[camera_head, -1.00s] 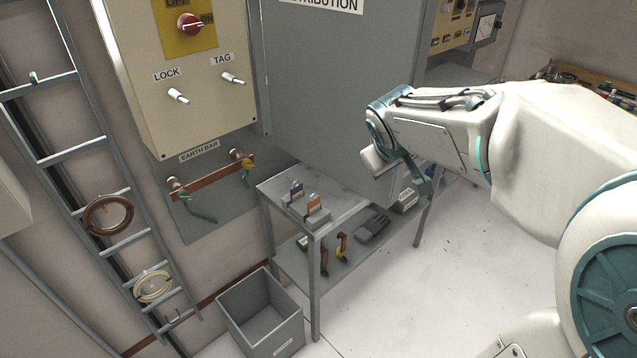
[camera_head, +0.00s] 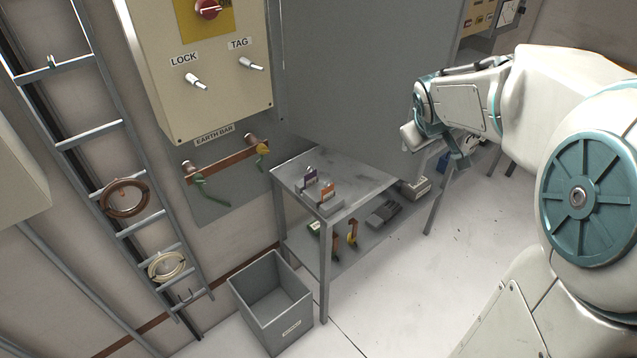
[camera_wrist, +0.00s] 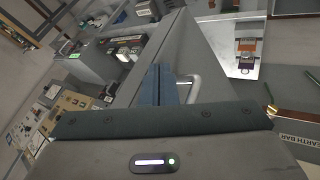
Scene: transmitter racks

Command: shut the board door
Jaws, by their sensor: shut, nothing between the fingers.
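The board door (camera_head: 350,80) is a large grey panel standing out from the wall, right of the cream switch box in the head view. In the wrist view it shows as a grey panel (camera_wrist: 188,45) seen steeply from its edge, with a pale bar handle (camera_wrist: 193,88) on it. My gripper (camera_wrist: 165,72) is shut and empty, its blue fingers close beside the handle. Whether the fingers touch the door cannot be told. In the head view my wrist is by the door's right edge, and the fingertips are not clear.
A grey steel table (camera_head: 355,190) with small tagged items stands below the door. A grey bin (camera_head: 270,300) is in front of it. A ladder (camera_head: 90,135) and an earth bar (camera_head: 225,160) are at left. The floor (camera_head: 440,270) at right is clear.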

